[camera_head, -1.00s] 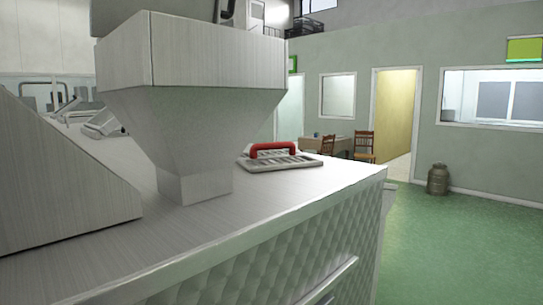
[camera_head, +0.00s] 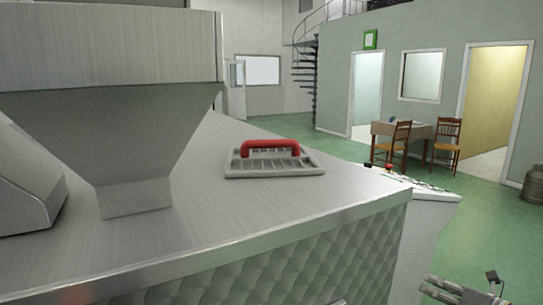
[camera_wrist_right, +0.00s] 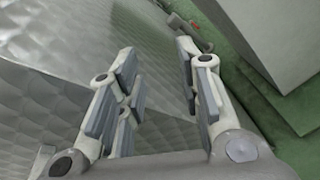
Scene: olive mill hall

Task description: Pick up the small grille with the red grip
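The small grille (camera_head: 276,170) is a flat light-grey slotted plate. It lies on the steel top of the machine, near its edge, in the head view. Its red grip (camera_head: 270,146) arches above the plate, and nothing holds it. My right gripper (camera_head: 462,290) shows at the bottom right of the head view, beyond the machine's side and lower than its top, apart from the grille. In the right wrist view my right gripper (camera_wrist_right: 158,68) has its fingers spread with nothing between them. The grille is not recognisable in that view. My left gripper is not in view.
A large steel hopper (camera_head: 120,130) stands on the machine top (camera_head: 225,215), left of the grille. A panel (camera_head: 425,188) juts out behind the machine's right edge. A table (camera_head: 412,128) with chairs and a metal can (camera_head: 534,185) stand farther back. Green floor (camera_head: 480,230) is clear at right.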

